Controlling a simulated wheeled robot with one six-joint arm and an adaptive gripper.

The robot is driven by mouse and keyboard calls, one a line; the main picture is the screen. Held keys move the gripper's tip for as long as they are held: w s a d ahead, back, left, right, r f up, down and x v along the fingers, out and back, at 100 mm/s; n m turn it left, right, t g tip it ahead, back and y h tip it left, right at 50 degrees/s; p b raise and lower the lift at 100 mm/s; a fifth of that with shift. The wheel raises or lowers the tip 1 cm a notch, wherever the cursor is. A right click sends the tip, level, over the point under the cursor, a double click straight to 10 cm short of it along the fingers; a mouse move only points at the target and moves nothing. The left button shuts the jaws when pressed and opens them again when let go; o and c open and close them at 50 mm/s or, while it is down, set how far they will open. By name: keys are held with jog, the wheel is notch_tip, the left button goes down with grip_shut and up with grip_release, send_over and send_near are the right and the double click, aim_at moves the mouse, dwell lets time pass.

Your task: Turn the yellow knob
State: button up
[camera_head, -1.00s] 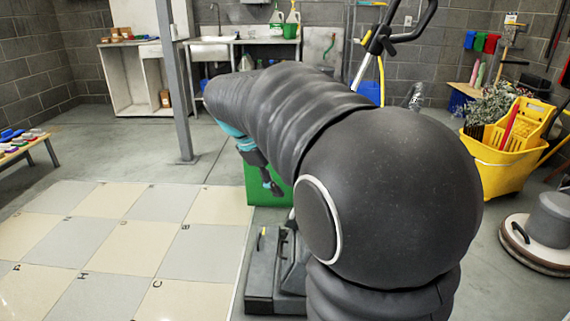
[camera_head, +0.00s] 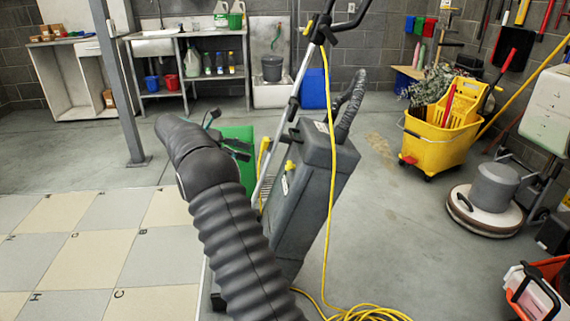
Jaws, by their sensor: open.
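A small yellow knob (camera_head: 289,166) sticks out of the upper left side of a dark grey upright floor machine (camera_head: 318,190). My arm rises from the bottom of the view and bends at the top left. My gripper (camera_head: 238,148) is at its end, partly hidden by the arm, to the left of the knob and apart from it. Its dark fingers show in front of a green box (camera_head: 238,132), and it holds nothing that I can see. It is open.
A yellow cord (camera_head: 327,130) hangs down the machine and coils on the floor. A yellow mop bucket (camera_head: 435,140) and a round floor polisher (camera_head: 487,198) stand at the right. A grey post (camera_head: 120,90) stands at the left.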

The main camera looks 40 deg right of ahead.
aim_at(287, 164)
jog(key=x, duration=1.3)
jog(key=shift+s+d, duration=0.15)
jog(key=shift+d, duration=0.25)
grip_shut()
